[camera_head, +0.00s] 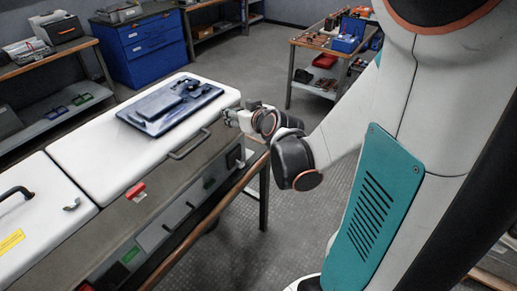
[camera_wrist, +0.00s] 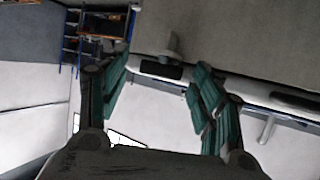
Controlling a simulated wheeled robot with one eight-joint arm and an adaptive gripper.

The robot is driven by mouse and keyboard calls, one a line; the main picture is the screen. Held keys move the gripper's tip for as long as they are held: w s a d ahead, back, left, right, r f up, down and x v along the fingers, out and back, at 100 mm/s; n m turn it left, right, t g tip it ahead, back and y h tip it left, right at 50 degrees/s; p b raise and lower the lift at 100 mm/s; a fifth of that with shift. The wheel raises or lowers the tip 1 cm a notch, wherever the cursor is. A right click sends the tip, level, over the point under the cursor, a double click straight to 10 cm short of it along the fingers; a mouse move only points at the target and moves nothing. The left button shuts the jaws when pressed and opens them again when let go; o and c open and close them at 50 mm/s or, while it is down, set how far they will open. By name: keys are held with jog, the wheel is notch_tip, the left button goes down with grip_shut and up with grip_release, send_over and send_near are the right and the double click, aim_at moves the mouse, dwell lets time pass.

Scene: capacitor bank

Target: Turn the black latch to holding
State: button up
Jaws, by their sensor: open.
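The capacitor bank (camera_head: 115,165) is a long white-topped bench unit with a dark front panel. A dark, latch-like part (camera_head: 235,157) shows on its front near the right end, below my gripper; I cannot tell for sure that it is the black latch or how it is turned. My gripper (camera_head: 230,118) is at the bank's right end, close to the top's edge. In the wrist view my gripper (camera_wrist: 158,92) has its teal fingers wide apart with nothing between them.
A grey bar handle (camera_head: 188,146) and a red part (camera_head: 136,190) are on the front edge. A dark tray (camera_head: 170,105) with items lies on the top. A blue drawer cabinet (camera_head: 150,48) and a shelf cart (camera_head: 315,70) stand behind. Floor right of the bank is clear.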

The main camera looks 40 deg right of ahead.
jog(key=shift+d+n+y, duration=0.15)
jog(key=shift+n+y, duration=0.15)
